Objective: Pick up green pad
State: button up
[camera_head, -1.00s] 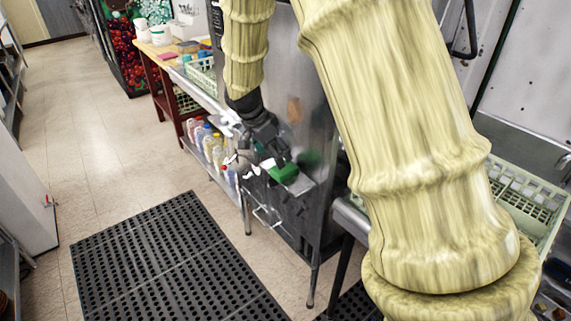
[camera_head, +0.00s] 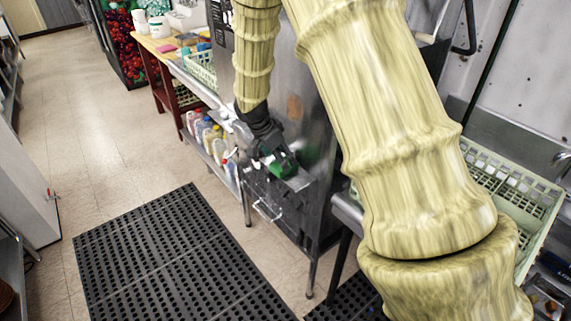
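The green pad (camera_head: 288,170) is at the small metal ledge (camera_head: 300,183) on the front of the steel machine. My gripper (camera_head: 278,162), dark grey, reaches down to it, with its fingers over and beside the pad. The fingers hide part of the pad. I cannot tell whether they are open around it or closed on it, nor whether the pad still rests on the ledge.
The steel machine (camera_head: 310,120) stands right behind my gripper. Several bottles (camera_head: 210,137) stand on a low shelf to the left. A pale green rack (camera_head: 515,190) is at the right. A black mat (camera_head: 180,260) lies on the floor in front, with open floor to the left.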

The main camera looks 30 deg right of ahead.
jog(key=shift+p+x, duration=0.6)
jog(key=shift+x, duration=1.2)
jog(key=c, duration=0.8)
